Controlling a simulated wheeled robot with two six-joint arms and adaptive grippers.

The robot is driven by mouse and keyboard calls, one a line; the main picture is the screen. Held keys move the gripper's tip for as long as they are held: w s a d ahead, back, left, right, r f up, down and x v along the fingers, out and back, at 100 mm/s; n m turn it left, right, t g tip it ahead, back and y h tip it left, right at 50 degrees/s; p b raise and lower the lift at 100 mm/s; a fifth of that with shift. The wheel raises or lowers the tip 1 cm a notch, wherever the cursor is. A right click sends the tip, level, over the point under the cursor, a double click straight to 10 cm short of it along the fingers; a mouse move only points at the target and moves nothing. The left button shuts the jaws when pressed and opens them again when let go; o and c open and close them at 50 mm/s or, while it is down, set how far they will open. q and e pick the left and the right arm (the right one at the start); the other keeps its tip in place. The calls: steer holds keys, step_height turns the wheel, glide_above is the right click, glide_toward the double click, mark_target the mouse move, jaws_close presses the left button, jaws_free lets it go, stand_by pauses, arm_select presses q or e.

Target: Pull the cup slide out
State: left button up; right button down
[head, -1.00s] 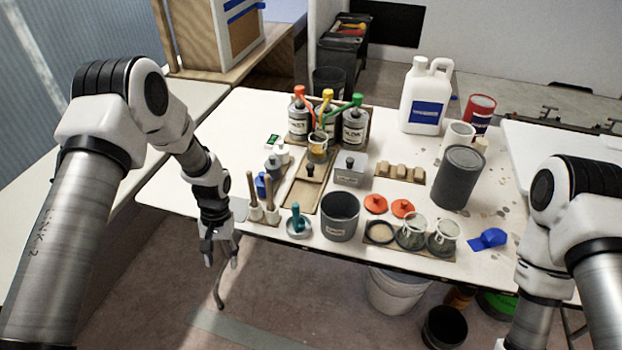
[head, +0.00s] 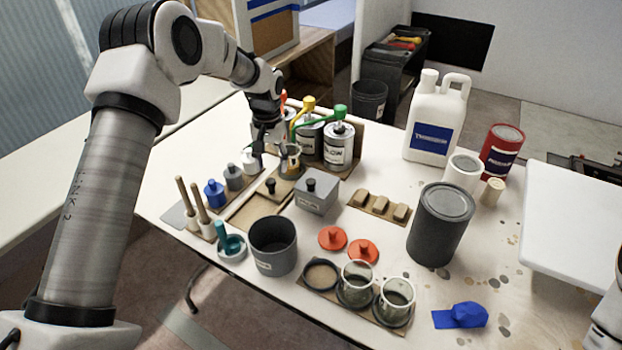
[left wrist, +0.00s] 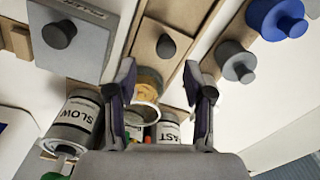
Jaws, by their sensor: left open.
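The cup slide is a wooden board (head: 282,188) with a dark knob (head: 270,186), set in a wooden track (head: 247,218). A small cup with amber contents (head: 290,163) stands at its back end, below the colored pumps. My left gripper (head: 268,150) is open above and beside the cup and partly hides it. In the left wrist view the cup (left wrist: 147,84) shows between the two spread fingers (left wrist: 163,92). The knob (left wrist: 166,47) lies beyond the fingertips, apart from them. My right gripper is out of view.
Pump cans (head: 339,147) stand right behind the cup. A dark pot (head: 273,245) stands in front of the track.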

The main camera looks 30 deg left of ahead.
mark_target(270, 182)
arm_select(q)
steer(key=shift+w+d+f, duration=0.1)
steer(key=shift+d+f, duration=0.05)
steer(key=shift+f, duration=0.2)
steer(key=f, duration=0.1)
steer(key=s+a+f, duration=0.1)
steer(key=shift+s+a+f, duration=0.2)
steer(key=shift+f, duration=0.2)
steer(key=f, duration=0.4)
steer(key=shift+w+d+f, duration=0.1)
steer(key=shift+w+d, duration=0.25)
steer(key=shift+w, duration=0.05)
steer(key=shift+s+a, duration=0.2)
jaws_close()
